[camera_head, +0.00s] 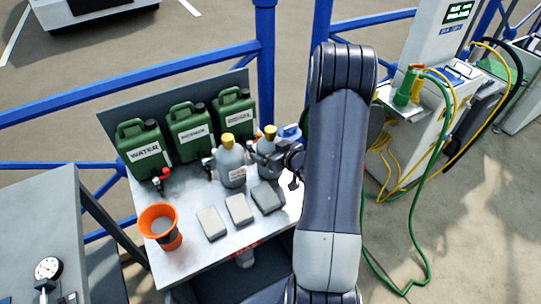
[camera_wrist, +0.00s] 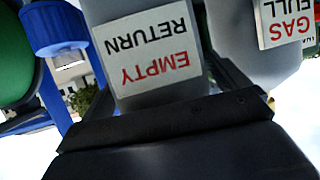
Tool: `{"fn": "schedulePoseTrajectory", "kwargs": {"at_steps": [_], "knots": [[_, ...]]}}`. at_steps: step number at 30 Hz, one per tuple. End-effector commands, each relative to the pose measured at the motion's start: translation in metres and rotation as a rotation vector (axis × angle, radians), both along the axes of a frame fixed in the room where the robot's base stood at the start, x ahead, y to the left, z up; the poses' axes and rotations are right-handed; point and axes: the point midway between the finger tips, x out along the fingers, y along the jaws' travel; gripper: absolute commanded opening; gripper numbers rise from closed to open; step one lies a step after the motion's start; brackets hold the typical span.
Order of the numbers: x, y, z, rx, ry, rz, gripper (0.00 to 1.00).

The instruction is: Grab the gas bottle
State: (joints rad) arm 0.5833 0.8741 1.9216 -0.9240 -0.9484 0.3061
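Two grey gas bottles with yellow-orange caps stand on the metal table. The left one (camera_head: 231,163) is beside my gripper; a bottle labelled "GAS FULL" (camera_wrist: 287,25) is partly in the wrist view at the right. The right bottle (camera_head: 267,134) is partly hidden by my gripper (camera_head: 265,153). In the wrist view, where things appear upside down, a bottle labelled "EMPTY RETURN" (camera_wrist: 148,52) is straight ahead of my gripper's dark palm, with a finger along each side. I cannot tell whether the fingers touch it.
Green cans (camera_head: 190,131) stand along the table's back. An orange cup (camera_head: 160,226) and several flat grey blocks (camera_head: 239,209) are in front. Blue rails (camera_head: 266,60) run behind. A pump unit (camera_head: 419,120) with green and yellow hoses stands at the right.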

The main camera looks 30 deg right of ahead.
Motion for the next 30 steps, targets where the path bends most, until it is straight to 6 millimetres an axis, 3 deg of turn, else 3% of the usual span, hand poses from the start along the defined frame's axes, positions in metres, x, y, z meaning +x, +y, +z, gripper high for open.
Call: {"fn": "schedulePoseTrajectory", "kwargs": {"at_steps": [23,30], "knots": [[-0.0004,-0.0001,0.0002,0.000,0.000,0.000,0.30],[0.0004,-0.0005,0.0025,-0.001,-0.004,-0.001,0.30]]}}
